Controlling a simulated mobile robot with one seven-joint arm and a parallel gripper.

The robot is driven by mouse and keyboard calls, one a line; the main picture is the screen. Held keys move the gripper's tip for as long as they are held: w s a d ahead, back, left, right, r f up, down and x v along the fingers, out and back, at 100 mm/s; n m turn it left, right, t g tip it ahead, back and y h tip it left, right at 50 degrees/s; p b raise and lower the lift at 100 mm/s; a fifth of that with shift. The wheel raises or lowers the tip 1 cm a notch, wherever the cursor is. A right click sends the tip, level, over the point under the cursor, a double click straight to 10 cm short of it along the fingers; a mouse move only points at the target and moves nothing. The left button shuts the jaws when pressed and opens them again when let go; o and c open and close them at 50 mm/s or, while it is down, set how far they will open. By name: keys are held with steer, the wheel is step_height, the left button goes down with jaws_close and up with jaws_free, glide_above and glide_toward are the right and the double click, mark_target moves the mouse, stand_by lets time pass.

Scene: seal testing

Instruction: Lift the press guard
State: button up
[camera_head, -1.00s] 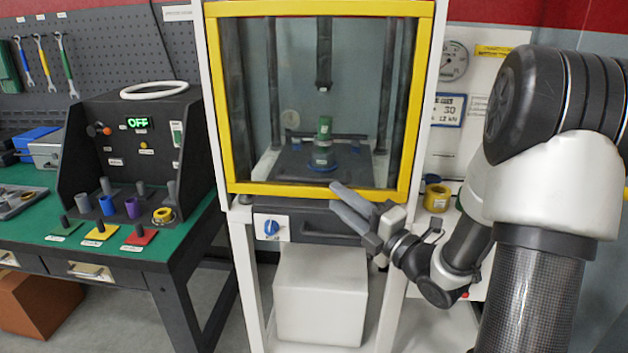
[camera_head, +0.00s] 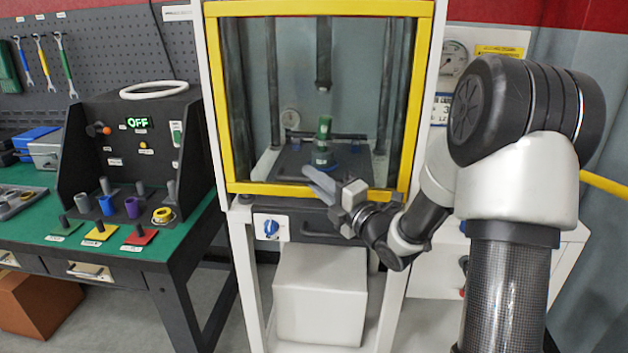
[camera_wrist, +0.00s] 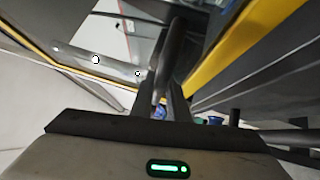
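The press guard (camera_head: 290,188) is a clear panel in a yellow frame on the front of the press. It is down, covering the chamber. The wrist view shows dark fingers (camera_wrist: 165,98) and a yellow frame bar (camera_wrist: 240,48) on the right. Behind the panel, a green part (camera_head: 324,127) stands on a dark plate under the ram.
A blue knob (camera_head: 271,227) is on the panel below the guard. A white box (camera_head: 320,295) stands under the press. On the left is a green-topped bench (camera_head: 35,225) with a black control box (camera_head: 125,165) reading OFF. A gauge (camera_head: 454,60) hangs on the right.

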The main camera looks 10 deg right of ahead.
mark_target(314, 71)
jaws_close()
step_height(314, 71, up, 24)
steer(key=p, duration=0.5)
steer(key=shift+r+p, duration=0.1)
steer(key=shift+p, duration=0.25)
steer(key=o, duration=0.5)
jaws_free()
steer(key=v, duration=1.7)
steer(key=shift+s+d+b, duration=0.1)
steer(key=shift+s+b, duration=0.15)
steer(key=shift+b, duration=0.05)
